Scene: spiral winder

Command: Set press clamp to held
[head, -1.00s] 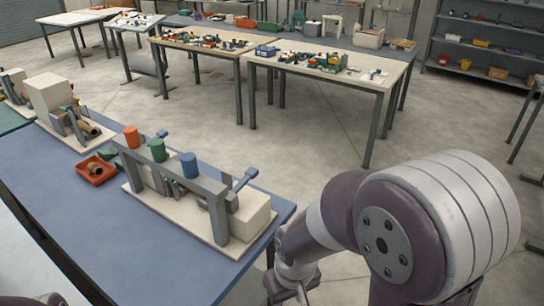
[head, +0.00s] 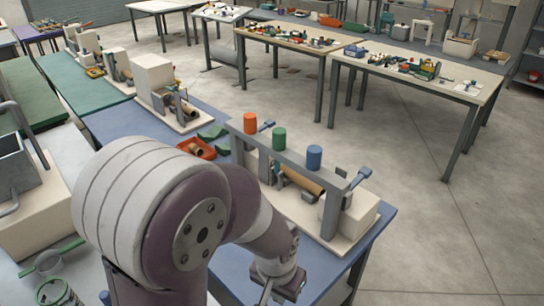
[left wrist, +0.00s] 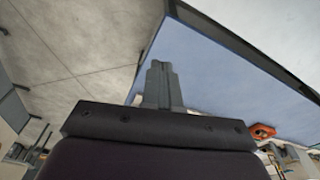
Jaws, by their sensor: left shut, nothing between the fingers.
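The winder fixture stands on a cream base (head: 310,215) on the blue table. Its grey bridge frame (head: 290,160) carries an orange (head: 250,123), a green (head: 279,138) and a blue cylinder (head: 314,157). A brown tube (head: 303,181) lies under the frame. Blue-tipped levers stick out behind (head: 267,125) and at the right end (head: 361,176). I cannot tell which part is the press clamp. My left gripper (head: 268,292) is low in front of the fixture, apart from it. In the left wrist view its fingers (left wrist: 161,78) are shut and empty. My right gripper is out of view.
A red tray (head: 197,149) and green pieces (head: 212,132) lie left of the fixture; the tray also shows in the left wrist view (left wrist: 262,131). A cream block machine (head: 154,75) stands farther left. Cluttered tables stand behind, across open floor.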

